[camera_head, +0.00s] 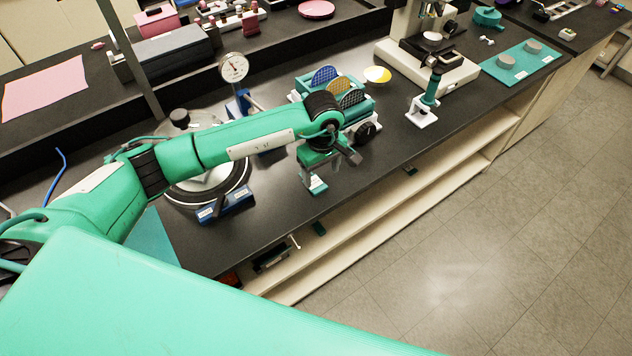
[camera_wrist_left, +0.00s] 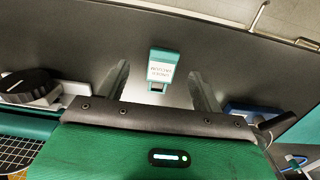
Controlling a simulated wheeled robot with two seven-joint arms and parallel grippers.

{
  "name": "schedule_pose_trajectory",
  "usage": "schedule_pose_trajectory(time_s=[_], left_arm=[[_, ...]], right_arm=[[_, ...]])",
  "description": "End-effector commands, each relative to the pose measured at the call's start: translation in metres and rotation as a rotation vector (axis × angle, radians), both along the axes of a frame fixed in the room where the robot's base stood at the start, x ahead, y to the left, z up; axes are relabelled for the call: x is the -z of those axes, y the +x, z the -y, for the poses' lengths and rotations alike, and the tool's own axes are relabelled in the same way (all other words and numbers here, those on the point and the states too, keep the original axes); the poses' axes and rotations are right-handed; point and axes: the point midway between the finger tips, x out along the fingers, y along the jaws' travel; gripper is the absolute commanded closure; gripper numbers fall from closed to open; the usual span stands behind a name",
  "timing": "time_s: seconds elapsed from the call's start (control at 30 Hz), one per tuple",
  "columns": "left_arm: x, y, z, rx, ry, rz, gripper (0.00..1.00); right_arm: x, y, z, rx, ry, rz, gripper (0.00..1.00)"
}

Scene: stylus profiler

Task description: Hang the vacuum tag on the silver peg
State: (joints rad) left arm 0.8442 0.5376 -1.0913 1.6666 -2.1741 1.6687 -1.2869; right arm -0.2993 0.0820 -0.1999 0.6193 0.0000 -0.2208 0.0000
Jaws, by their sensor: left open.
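The vacuum tag, a small teal tag with a white label, appears to be the one (camera_head: 317,184) lying on the black bench near its front edge. My right gripper is not in view.
A teal rack (camera_head: 357,112) with several coloured discs and a black knob (camera_head: 365,131) stand close to my gripper. A dial gauge (camera_head: 234,68) and round silver apparatus (camera_head: 205,185) stand to the left. A blue labelled block (camera_head: 226,206) sits at the front edge.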

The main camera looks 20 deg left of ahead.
Motion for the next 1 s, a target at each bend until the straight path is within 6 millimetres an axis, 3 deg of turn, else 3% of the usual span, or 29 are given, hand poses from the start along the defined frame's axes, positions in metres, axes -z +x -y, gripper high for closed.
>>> schedule_pose_trajectory(time_s=[0.1,0.3,0.5,0.7,0.93,1.0], left_arm=[[0.007,-0.002,-0.002,-0.001,0.000,-0.004,0.33],[0.030,-0.004,-0.005,-0.002,-0.001,-0.005,0.33],[0.049,-0.003,-0.006,-0.001,0.000,-0.001,0.33],[0.051,-0.003,-0.006,0.000,-0.001,-0.001,0.33],[0.050,-0.003,-0.006,0.000,-0.001,-0.001,0.76],[0.050,-0.003,-0.006,0.000,-0.001,-0.001,0.80]], right_arm=[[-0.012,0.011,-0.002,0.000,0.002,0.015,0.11],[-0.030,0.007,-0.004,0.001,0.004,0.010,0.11],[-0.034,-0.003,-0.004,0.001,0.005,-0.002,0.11],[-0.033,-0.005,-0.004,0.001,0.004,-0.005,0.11],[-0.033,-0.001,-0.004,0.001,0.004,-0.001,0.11],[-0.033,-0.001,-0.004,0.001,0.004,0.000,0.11]])
